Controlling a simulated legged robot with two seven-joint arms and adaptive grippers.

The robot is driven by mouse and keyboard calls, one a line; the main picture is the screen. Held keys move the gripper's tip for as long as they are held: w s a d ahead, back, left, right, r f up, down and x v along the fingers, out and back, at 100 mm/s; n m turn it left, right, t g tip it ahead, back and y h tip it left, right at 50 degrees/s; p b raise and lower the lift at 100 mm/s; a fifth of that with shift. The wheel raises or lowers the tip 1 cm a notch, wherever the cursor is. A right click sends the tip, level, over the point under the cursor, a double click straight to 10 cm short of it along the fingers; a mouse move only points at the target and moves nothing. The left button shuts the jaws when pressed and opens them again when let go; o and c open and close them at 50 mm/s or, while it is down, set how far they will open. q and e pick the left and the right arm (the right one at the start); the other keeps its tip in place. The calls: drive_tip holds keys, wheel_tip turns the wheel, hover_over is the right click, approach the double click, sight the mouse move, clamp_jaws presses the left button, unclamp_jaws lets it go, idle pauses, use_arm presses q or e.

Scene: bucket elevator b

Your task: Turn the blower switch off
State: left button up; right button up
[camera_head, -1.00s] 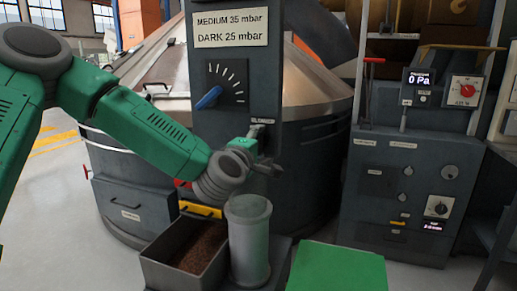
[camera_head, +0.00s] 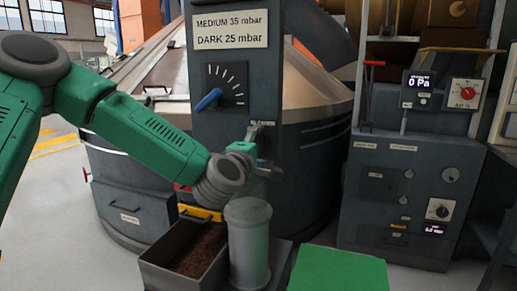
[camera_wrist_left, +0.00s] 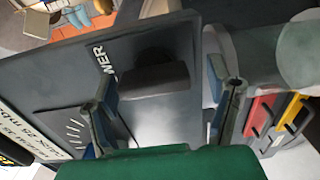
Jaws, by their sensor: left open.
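The blower switch (camera_head: 254,132) is a dark lever on the grey column, just under the BLOWER label (camera_head: 262,123). In the left wrist view the dark switch block (camera_wrist_left: 153,80) sits between the spread fingers, with gaps on both sides. My left gripper (camera_head: 268,168) is open and empty, right at the switch and slightly below it in the head view. In the left wrist view its two fingers (camera_wrist_left: 165,108) straddle the switch. The head view does not show clearly whether a finger touches it. My right gripper is not in view.
A dial with a blue pointer (camera_head: 209,99) is above the switch. Below the gripper stand a glass cylinder (camera_head: 249,245) and a tray of brown grains (camera_head: 160,273). A control cabinet (camera_head: 375,215) with a 0 Pa display (camera_head: 420,84) is at the right.

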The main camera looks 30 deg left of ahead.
use_arm(q)
drive_tip(key=v, duration=0.7)
drive_tip(key=shift+s+f, duration=0.15)
drive_tip(key=s+d+f+m+g+h, duration=0.2)
drive_tip(key=s+d+f+m+g, duration=0.15)
drive_tip(key=f, duration=0.55)
drive_tip(key=s+d+f+m+g+h, duration=0.1)
drive_tip(key=s+d+f+m+g, duration=0.3)
drive_tip(key=f, duration=0.6)
drive_tip(key=s+d+f+m+g+h, duration=0.1)
drive_tip(key=s+d+f+m+h, duration=0.1)
drive_tip(key=f+m, duration=0.5)
drive_tip(key=s+f+m+g, duration=0.3)
drive_tip(key=s+f, duration=0.5)
drive_tip(key=s, duration=0.3)
drive_tip(key=s+a+f+m+g+y, duration=0.1)
drive_tip(key=s+f+m+g, duration=0.3)
drive_tip(key=s+f, duration=0.5)
drive_tip(key=s+g, duration=0.1)
drive_tip(key=s, duration=0.2)
drive_tip(key=shift+a+f, duration=0.3)
drive_tip(key=shift+f, duration=0.05)
drive_tip(key=shift+g, duration=0.25)
